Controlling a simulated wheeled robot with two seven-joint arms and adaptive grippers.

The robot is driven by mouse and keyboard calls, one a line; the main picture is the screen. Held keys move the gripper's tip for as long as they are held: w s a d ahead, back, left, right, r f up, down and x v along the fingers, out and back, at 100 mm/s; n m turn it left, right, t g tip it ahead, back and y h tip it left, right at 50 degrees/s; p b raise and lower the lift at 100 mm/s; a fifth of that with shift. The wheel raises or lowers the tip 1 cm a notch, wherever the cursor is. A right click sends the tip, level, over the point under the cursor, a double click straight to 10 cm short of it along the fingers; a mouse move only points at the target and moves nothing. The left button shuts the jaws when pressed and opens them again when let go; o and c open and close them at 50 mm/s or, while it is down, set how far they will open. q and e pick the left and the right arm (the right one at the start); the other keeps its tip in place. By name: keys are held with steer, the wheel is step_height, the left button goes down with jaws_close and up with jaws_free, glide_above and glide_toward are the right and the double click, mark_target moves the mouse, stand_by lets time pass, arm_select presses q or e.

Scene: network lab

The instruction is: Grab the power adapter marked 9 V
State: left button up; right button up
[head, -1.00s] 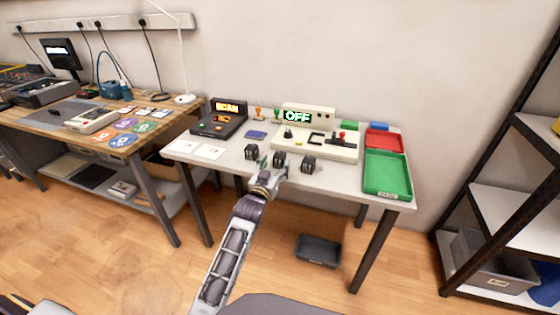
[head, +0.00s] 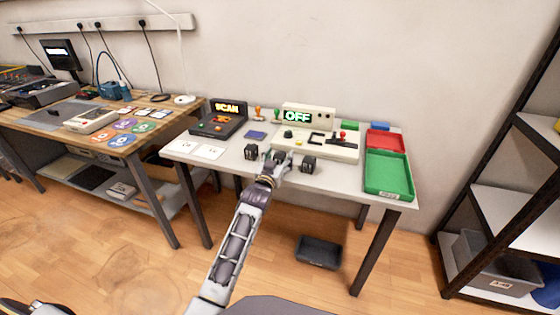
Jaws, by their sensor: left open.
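Several small black power adapters stand in a row near the front edge of the white table. The left one (head: 251,152) and the right one (head: 308,164) show clearly. The middle one (head: 279,155) is largely hidden behind my left gripper (head: 276,161). My left gripper is open at the front edge of the table, with its fingers at the middle adapter. I cannot tell whether it touches it. The markings on the adapters are too small to read, so I cannot tell which is 9 V. My right gripper is not in view.
Behind the adapters are a white console (head: 318,145) showing OFF and a dark SCAN device (head: 219,121). A green tray (head: 388,190) and a red tray (head: 385,139) lie at the right. White cards (head: 208,152) lie at the left. A dark bin (head: 318,251) is on the floor.

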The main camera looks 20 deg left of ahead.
mark_target(279, 155)
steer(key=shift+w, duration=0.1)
arm_select(q)
steer(key=c, duration=1.2)
steer(key=shift+r, duration=0.1)
steer(key=shift+r, duration=0.7)
step_height(279, 155, up, 8)
steer(key=p, duration=0.2)
steer(key=shift+f+p, duration=0.1)
steer(key=shift+p, duration=0.2)
steer(key=shift+r, duration=0.35)
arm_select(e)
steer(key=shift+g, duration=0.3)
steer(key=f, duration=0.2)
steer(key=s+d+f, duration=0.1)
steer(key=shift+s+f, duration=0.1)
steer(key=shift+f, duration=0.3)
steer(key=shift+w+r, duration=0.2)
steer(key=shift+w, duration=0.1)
